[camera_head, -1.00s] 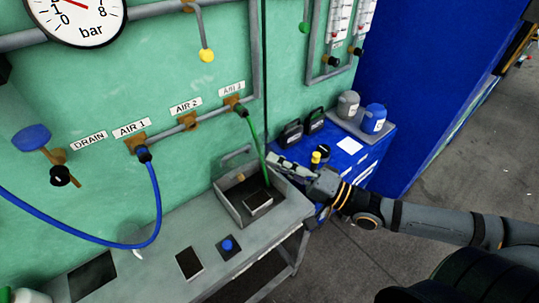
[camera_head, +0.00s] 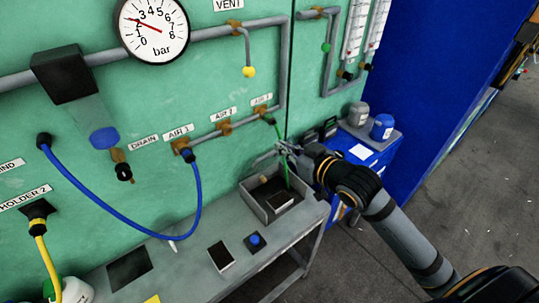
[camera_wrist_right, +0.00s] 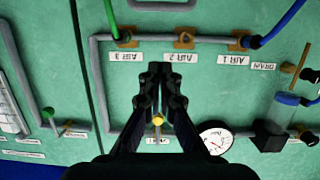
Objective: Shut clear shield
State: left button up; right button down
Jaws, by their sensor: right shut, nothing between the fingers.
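A grey open-topped press box (camera_head: 250,200) stands on the bench, with a dark block inside and a green hose running down into it. A thin pale loop (camera_head: 262,158) rises at its back edge and may belong to the clear shield; the clear pane itself I cannot make out. My right gripper (camera_head: 283,148) is above the back right of the box, close to this loop; whether they touch I cannot tell. In the right wrist view its fingers (camera_wrist_right: 160,72) are together and empty, in front of the green wall. My left gripper is not in view.
The green wall carries a gauge (camera_head: 153,27), pipes and a blue hose (camera_head: 150,235). The grey bench (camera_head: 185,263) has a blue button (camera_head: 255,240). Right of it stands a blue cabinet (camera_head: 375,165) with a grey and a blue container on top. Open floor lies further right.

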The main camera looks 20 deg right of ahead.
jog(key=p, duration=0.2)
send_over(270, 168)
jog(key=w, duration=0.2)
jog(key=shift+s+a+f, duration=0.15)
jog(key=shift+a+f, duration=0.05)
jog(key=shift+f, duration=0.2)
jog(key=shift+s+a+f, duration=0.1)
jog(key=shift+a+f, duration=0.1)
jog(key=shift+f, duration=0.2)
jog(key=f, duration=0.1)
jog(key=s+f, duration=0.1)
jog(key=f, duration=0.1)
jog(key=shift+d+f+p, duration=0.1)
jog(key=shift+d+p, duration=0.05)
jog(key=shift+p, duration=0.2)
jog(key=shift+s+d+f, duration=0.3)
jog(key=shift+s, duration=0.15)
jog(key=shift+a, duration=0.1)
jog(key=shift+w+a, duration=0.1)
jog(key=shift+w, duration=0.05)
jog(key=shift+f, duration=0.1)
